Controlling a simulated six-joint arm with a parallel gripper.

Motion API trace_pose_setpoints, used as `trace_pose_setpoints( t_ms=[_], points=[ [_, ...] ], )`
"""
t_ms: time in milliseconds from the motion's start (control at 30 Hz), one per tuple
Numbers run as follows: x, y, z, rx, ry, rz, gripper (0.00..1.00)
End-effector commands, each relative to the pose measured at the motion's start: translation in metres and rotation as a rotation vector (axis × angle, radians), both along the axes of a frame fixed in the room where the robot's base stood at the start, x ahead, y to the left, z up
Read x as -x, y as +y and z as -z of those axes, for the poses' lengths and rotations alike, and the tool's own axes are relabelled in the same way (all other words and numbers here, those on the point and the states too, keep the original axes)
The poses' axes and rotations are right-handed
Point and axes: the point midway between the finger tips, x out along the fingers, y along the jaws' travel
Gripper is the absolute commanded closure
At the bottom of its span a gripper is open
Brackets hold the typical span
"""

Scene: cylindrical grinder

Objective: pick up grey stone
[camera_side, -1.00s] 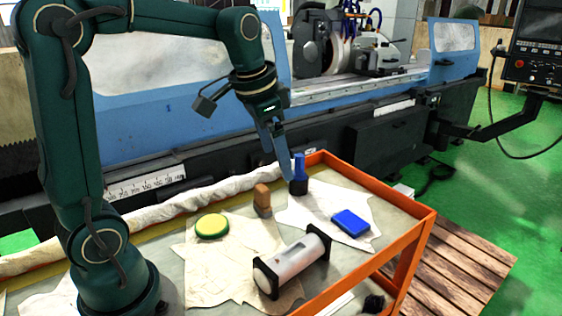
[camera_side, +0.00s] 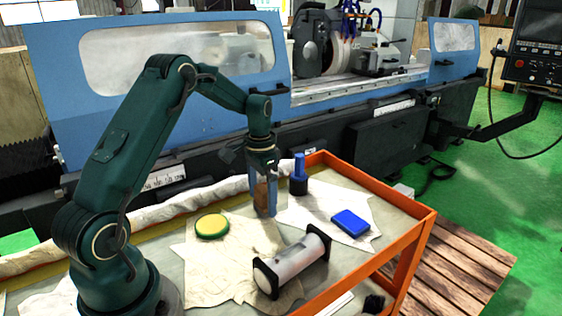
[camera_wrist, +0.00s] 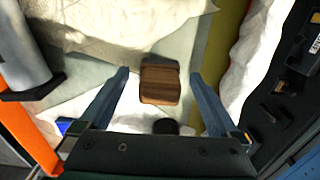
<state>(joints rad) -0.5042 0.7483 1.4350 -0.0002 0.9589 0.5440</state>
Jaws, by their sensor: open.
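My gripper (camera_side: 264,208) points down at the trolley's back edge, with its jaws open. A brown, wood-coloured block (camera_wrist: 160,85) lies between the two fingers in the wrist view, with a gap on each side. In the side view the fingers partly cover this block (camera_side: 261,193). I see no plainly grey stone; this brown block is the only stone-like piece in view. A grey-white cylinder with black end plates (camera_side: 292,262) lies at the front of the trolley.
The orange-rimmed trolley (camera_side: 405,196) also holds a yellow-and-green round pad (camera_side: 212,226), a blue box (camera_side: 350,223) and a blue bottle with a dark base (camera_side: 299,176). A rolled white cloth (camera_side: 180,207) runs along the back. The grinder (camera_side: 375,140) stands behind.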

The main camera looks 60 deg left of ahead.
Motion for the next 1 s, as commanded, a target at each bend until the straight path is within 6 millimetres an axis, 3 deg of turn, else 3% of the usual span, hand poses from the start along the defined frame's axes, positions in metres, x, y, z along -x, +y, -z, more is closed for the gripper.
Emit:
trace_pose_setpoints(
  t_ms=[367, 633, 1000],
  points=[
    [0.0, -0.0003, 0.0089, 0.0, -0.001, 0.0, 0.03],
    [0.0, -0.0003, 0.0087, 0.0, -0.001, 0.0, 1.0],
    [-0.0006, 0.0, 0.003, -0.002, -0.003, 0.0, 1.0]
  ],
)
